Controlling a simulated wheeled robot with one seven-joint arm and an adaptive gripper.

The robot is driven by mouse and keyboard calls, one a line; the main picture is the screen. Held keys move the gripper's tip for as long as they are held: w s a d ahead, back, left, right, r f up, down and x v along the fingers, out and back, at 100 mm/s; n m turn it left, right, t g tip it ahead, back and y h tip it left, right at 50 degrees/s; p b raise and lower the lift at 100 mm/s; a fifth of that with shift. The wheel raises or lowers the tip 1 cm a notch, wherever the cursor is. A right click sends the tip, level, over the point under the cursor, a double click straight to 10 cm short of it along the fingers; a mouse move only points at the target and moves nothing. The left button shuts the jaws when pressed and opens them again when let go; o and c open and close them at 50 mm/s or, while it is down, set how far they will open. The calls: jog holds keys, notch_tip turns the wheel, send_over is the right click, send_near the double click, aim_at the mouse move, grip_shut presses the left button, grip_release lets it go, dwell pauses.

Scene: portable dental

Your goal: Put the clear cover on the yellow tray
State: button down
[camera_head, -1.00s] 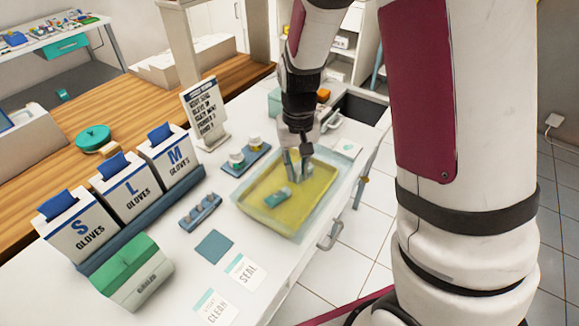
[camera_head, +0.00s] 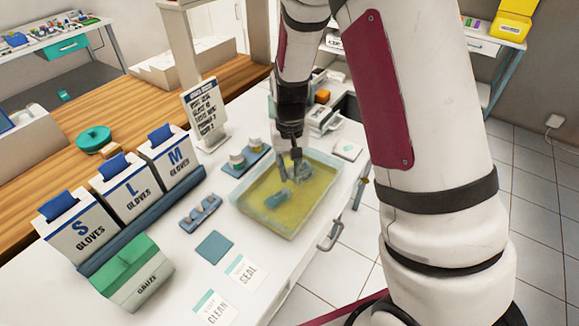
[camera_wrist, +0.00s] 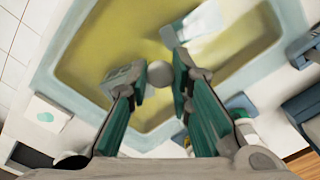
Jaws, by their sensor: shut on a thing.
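The yellow tray (camera_head: 247,206) sits on the white counter, with a pale translucent rim. It also fills much of the wrist view (camera_wrist: 75,65). My gripper (camera_head: 295,163) is low over the tray's far half. In the wrist view my gripper's fingers (camera_wrist: 163,82) close around a small round pale knob, which looks like part of the clear cover (camera_wrist: 160,73). The cover's sheet and edges are too transparent to trace, so I cannot tell how it sits on the tray. A small bluish item (camera_head: 279,199) lies in the tray, and a grey item (camera_wrist: 121,78) shows beside one finger.
A blue holder with small jars (camera_head: 246,160) stands close left of the tray. A sign (camera_head: 204,110), glove boxes (camera_head: 126,188) and a gauze box (camera_head: 133,273) are farther left. Cards (camera_head: 243,271) lie in front. The counter edge is close on the right.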

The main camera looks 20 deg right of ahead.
aim_at(290, 171)
jog(key=shift+f, duration=0.3)
jog(key=c, duration=1.4)
grip_release()
jog(key=shift+c, duration=0.2)
notch_tip(290, 171, up, 13)
jog(key=s+r+t, duration=0.2)
jog(key=s+r, duration=0.9)
jog(key=s+r+n+t, duration=0.1)
jog(key=s+r+t, duration=0.1)
jog(key=s, duration=1.2)
jog(key=shift+d+r+n, duration=0.15)
jog(key=shift+r+n, duration=0.05)
jog(key=shift+n, duration=0.2)
jog(key=shift+s, duration=0.1)
